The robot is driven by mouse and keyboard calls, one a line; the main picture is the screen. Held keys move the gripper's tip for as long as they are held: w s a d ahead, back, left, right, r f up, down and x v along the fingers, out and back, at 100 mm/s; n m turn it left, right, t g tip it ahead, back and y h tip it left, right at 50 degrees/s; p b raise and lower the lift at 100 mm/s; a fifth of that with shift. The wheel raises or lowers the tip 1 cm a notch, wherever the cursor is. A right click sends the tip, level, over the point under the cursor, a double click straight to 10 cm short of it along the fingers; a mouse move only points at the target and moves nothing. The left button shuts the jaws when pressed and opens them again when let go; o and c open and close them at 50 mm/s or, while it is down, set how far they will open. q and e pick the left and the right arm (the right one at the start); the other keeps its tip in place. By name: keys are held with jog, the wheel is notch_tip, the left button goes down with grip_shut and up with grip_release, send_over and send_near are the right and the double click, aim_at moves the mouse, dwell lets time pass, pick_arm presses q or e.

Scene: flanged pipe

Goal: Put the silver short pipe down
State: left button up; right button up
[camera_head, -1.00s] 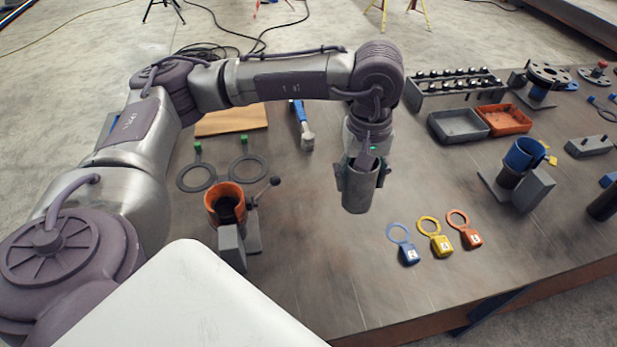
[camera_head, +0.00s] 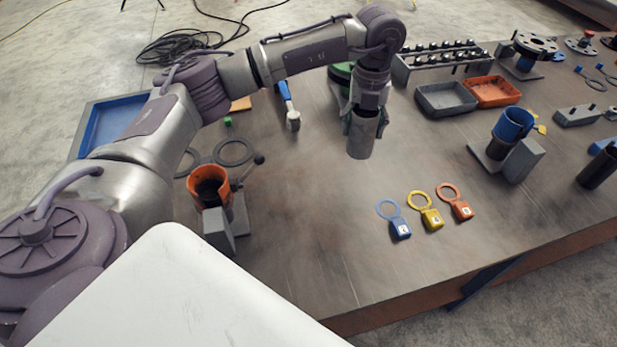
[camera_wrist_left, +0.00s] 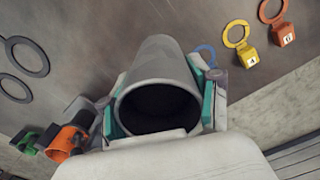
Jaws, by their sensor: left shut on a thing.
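The silver short pipe (camera_head: 361,139) is upright in my left gripper (camera_head: 364,122), over the middle of the table. In the left wrist view the pipe (camera_wrist_left: 158,60) shows its open end, with the teal-padded fingers of the left gripper (camera_wrist_left: 160,110) on both sides of it. The gripper is shut on the pipe. Whether the pipe's lower end touches the table is hard to tell. My right gripper is not in view.
An orange clamp holder (camera_head: 210,190) stands at the left. Blue, yellow and orange tags (camera_head: 425,212) lie in front, right of the pipe. A grey tray (camera_head: 446,98) and an orange tray (camera_head: 492,91) are behind right. The table (camera_head: 310,245) in front is clear.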

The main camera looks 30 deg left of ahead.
pick_arm(q)
jog(key=shift+w+a+f+n, duration=0.1)
jog(key=shift+w+n, duration=0.05)
jog(key=shift+n, duration=0.45)
jog(key=shift+w+a+f+n, duration=0.1)
jog(key=shift+w+n, duration=0.05)
jog(key=shift+n, duration=0.45)
jog(key=shift+a+f, duration=0.15)
jog(key=shift+a, duration=0.1)
jog(key=shift+n, duration=0.3)
jog(key=s+a+f+p, duration=0.2)
jog(key=a+f, duration=0.1)
jog(key=s+a+f+p, duration=0.1)
jog(key=a+f, duration=0.2)
jog(key=f, duration=0.1)
jog(key=s+a+f+p, duration=0.2)
jog(key=a+f, duration=0.1)
jog(key=shift+s+a+f+p, duration=0.3)
jog(key=shift+s+a, duration=0.05)
jog(key=shift+f, duration=0.1)
jog(key=shift+f, duration=0.1)
jog(key=o, duration=1.5)
